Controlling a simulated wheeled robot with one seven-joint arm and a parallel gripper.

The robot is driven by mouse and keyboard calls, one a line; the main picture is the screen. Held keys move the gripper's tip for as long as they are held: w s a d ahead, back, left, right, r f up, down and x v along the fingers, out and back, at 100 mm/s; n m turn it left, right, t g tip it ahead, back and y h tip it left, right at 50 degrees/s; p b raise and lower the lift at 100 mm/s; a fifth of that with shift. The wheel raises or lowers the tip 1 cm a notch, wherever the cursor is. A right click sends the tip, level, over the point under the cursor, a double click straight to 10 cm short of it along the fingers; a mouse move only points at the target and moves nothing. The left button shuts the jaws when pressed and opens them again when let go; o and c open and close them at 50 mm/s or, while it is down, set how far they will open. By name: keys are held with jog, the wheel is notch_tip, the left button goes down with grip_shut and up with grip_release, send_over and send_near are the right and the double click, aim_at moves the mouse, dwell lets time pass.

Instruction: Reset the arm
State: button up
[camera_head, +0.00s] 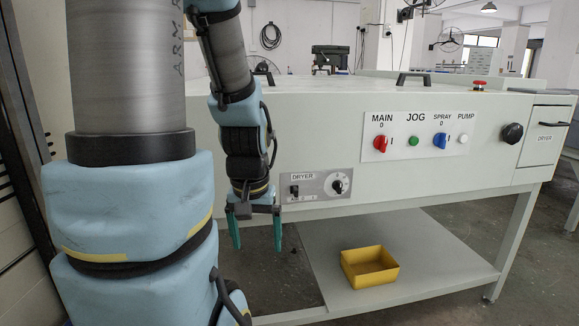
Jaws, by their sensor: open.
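My arm comes down from the top left of the head view, with its blue-padded links bent. My gripper (255,230) hangs at the end of it, pointing down, with two green fingers apart and nothing between them. It is in front of the plate processor (300,140), just left of and below its dryer panel (317,187). I cannot tell how far the gripper is from the machine front.
The control panel (422,136) carries a red switch, a green button, a blue switch and a white button. A black knob (512,133) and a red emergency button (479,85) are to its right. A yellow bin (369,267) stands on the lower shelf (440,262).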

notch_tip(320, 180, up, 15)
jog(key=p, duration=1.2)
jog(key=shift+p, duration=0.35)
